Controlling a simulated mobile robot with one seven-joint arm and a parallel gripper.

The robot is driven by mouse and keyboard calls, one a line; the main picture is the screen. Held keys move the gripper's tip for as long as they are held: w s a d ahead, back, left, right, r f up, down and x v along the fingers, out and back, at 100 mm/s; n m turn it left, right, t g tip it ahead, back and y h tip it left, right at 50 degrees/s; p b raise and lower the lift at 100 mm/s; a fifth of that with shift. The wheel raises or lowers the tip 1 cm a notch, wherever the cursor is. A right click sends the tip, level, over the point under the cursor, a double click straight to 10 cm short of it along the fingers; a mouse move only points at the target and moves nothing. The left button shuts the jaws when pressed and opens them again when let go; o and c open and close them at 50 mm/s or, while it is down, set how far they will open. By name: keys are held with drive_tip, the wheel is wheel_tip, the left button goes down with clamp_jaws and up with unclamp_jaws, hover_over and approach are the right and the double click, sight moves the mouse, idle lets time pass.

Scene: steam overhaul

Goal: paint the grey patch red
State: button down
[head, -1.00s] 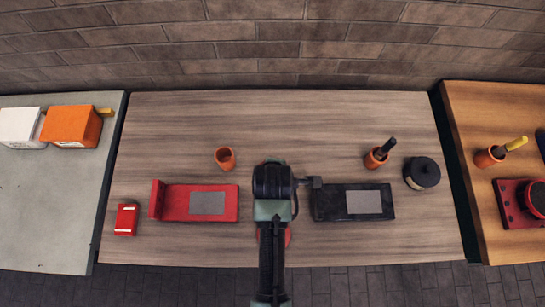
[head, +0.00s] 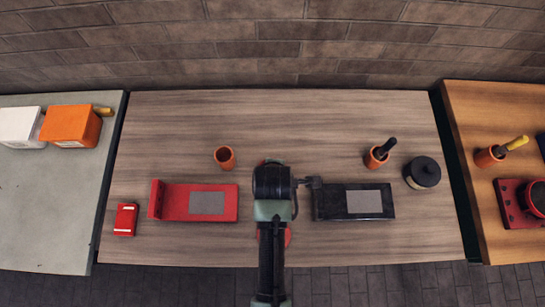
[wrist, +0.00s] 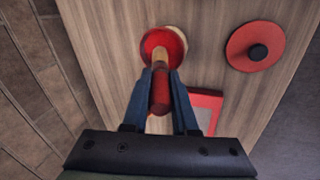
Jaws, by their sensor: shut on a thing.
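My gripper (wrist: 161,76) is shut on a brush with a red handle (wrist: 159,97). The brush points at an open tin of red paint (wrist: 154,38) in the wrist view; I cannot tell whether its tip touches the paint. A grey patch (head: 207,203) lies on the red bracket (head: 172,203), left of my arm. Part of this bracket (wrist: 206,98) also shows under my gripper in the wrist view. A second grey patch (head: 363,201) lies on a black plate (head: 334,207) to the right. My arm hides the tin in the head view.
A red lid with a black knob (wrist: 240,42) lies near the tin. An empty orange cup (head: 225,158), a cup with a dark-handled brush (head: 375,161), a black tin (head: 422,173) and a small red box (head: 126,220) stand on the table. The back middle is clear.

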drive_tip(key=shift+f, duration=0.45)
idle(1.6)
drive_tip(key=shift+r, duration=0.1)
wheel_tip(320, 180, up, 7)
drive_tip(key=p, duration=0.7)
idle(0.8)
